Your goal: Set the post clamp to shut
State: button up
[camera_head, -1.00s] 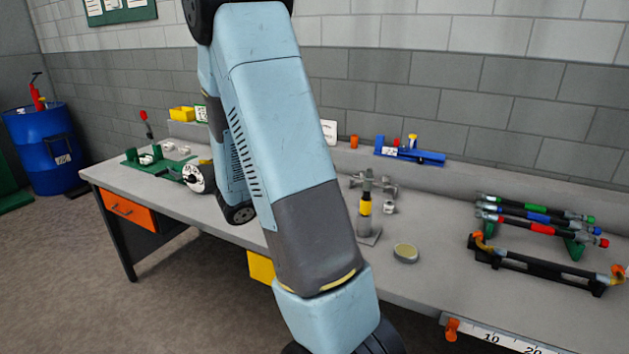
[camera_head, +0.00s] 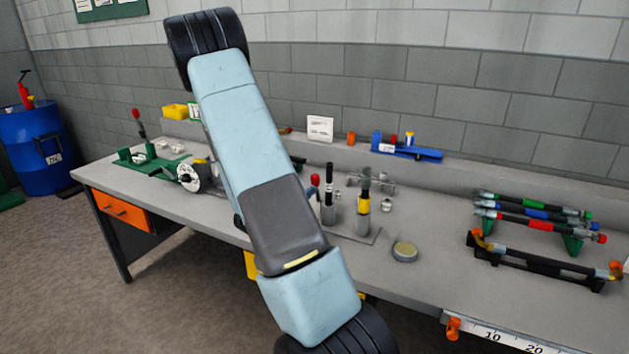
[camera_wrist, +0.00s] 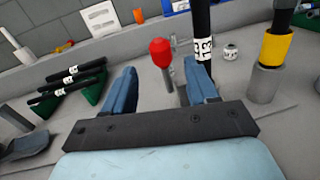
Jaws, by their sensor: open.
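The post clamp (camera_head: 328,211) stands on a grey plate on the bench, with a black rod rising from it. Its red-knobbed lever (camera_head: 315,180) stands roughly upright at its left. In the wrist view the red knob (camera_wrist: 161,52) shows on a short grey stem between my gripper's fingertips (camera_wrist: 160,66). The fingers are apart, and I see no clear contact with the knob. The black rod (camera_wrist: 202,38) with a white label is behind the right finger, which hides the clamp's lower part. In the head view my arm hides my gripper.
A post with a yellow collar (camera_head: 363,204) stands close right of the clamp, with a round tin (camera_head: 404,251) farther right. Racked coloured rods (camera_head: 535,220) lie at the bench's right. A green fixture (camera_head: 150,160) is at the left. Bare bench lies right of the tin.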

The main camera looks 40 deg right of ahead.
aim_at(312, 181)
jog(key=x, duration=0.8)
grip_shut()
dwell(0.5)
